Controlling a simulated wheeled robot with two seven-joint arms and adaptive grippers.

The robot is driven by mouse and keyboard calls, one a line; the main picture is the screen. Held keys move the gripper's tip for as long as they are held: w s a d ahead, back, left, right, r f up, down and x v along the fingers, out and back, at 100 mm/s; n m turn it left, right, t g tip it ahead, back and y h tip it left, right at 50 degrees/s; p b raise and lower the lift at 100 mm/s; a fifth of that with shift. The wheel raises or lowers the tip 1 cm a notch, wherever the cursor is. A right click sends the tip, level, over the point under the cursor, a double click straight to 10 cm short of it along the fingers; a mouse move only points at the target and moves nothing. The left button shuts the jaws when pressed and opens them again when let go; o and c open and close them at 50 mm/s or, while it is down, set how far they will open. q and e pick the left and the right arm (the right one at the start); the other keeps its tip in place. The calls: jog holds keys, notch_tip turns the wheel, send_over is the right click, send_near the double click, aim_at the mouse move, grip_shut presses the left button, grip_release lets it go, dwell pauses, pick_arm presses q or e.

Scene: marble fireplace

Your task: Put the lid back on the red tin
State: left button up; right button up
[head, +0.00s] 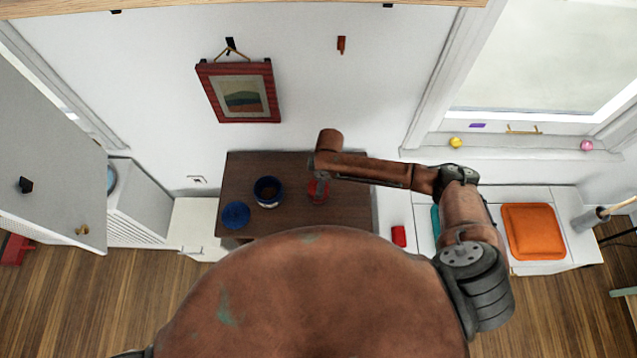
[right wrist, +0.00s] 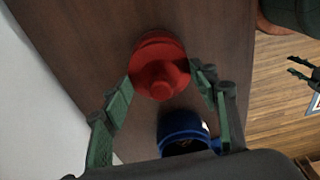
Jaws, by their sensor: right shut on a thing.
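A red round lid with a knob (right wrist: 160,75) lies between the fingers of my right gripper (right wrist: 163,82) in the right wrist view, and the gripper is shut on it. A darker red rim shows behind the lid, at the red tin (right wrist: 150,38). I cannot tell whether the lid touches the tin. Dark finger-like parts at the right edge of the right wrist view may be my left gripper (right wrist: 303,73).
An open blue tin (head: 268,191) stands left of the red tin, with a blue lid (head: 235,214) flat on the table beside it. A red block (head: 398,236) and an orange cushion (head: 532,231) are to the right. The table's left back corner is clear.

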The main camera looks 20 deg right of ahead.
jog(key=o, duration=1.1)
jog(key=shift+o, duration=0.4)
jog(key=o, duration=0.4)
jog(key=shift+r, duration=0.1)
jog(key=shift+r+p, duration=3.45)
jog(key=shift+p, duration=0.55)
jog(key=shift+f, duration=0.1)
